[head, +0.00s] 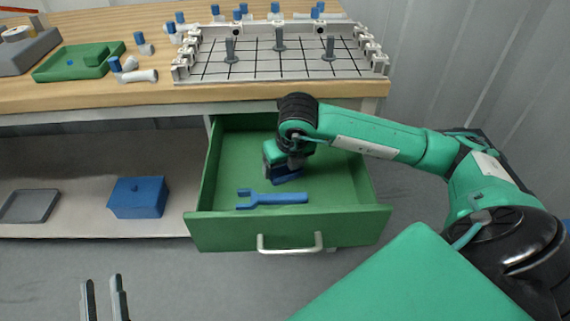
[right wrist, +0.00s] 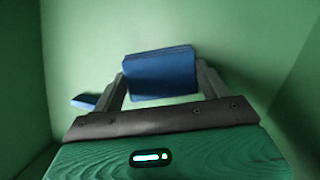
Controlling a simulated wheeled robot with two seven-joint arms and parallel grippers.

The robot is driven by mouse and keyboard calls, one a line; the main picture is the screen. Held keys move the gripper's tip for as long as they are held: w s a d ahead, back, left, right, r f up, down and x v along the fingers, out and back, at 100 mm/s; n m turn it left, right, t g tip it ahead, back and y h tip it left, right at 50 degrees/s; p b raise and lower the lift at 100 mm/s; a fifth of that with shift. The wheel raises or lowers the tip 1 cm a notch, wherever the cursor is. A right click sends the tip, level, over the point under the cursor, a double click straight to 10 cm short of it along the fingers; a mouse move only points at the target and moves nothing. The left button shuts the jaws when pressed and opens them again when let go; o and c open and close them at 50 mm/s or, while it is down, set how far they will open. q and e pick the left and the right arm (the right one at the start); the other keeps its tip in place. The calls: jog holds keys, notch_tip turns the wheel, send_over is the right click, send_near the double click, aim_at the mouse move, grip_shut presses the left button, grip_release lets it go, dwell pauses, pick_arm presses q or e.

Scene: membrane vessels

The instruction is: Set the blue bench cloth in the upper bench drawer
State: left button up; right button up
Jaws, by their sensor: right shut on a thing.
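The upper bench drawer (head: 290,230) is pulled open, with green walls and floor and a pale handle. My right gripper (head: 287,168) reaches down into it and is shut on the folded blue bench cloth (head: 288,179). In the right wrist view the cloth (right wrist: 160,75) sits between both fingers, inside the green drawer walls. Whether it touches the drawer floor I cannot tell. My left gripper (head: 104,299) is at the bottom left of the head view, fingers apart and empty, away from the drawer.
A blue wrench-like tool (head: 275,199) lies in the drawer in front of the cloth. A blue box (head: 138,198) and a grey tray (head: 30,205) rest on the lower shelf. The benchtop holds a gridded rack (head: 280,66), a green tray (head: 80,63) and several blue-capped fittings.

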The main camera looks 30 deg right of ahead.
pick_arm(q)
jog(key=shift+r, duration=0.1)
pick_arm(e)
jog(key=o, duration=1)
jog(key=shift+c, duration=0.2)
pick_arm(q)
jog(key=shift+a+r, duration=0.1)
jog(key=s+d+f+g+p, duration=0.1)
jog(key=s+f+g, duration=0.1)
jog(key=f, duration=0.4)
jog(key=s+d+f+g+p, duration=0.1)
jog(key=s+d+f+g, duration=0.1)
jog(key=f+g, duration=0.3)
jog(key=shift+d+f+g+p, duration=0.2)
jog(key=shift+f+g+p, duration=0.15)
jog(key=shift+f, duration=0.35)
pick_arm(e)
jog(key=v, duration=1.2)
jog(key=shift+r, duration=0.15)
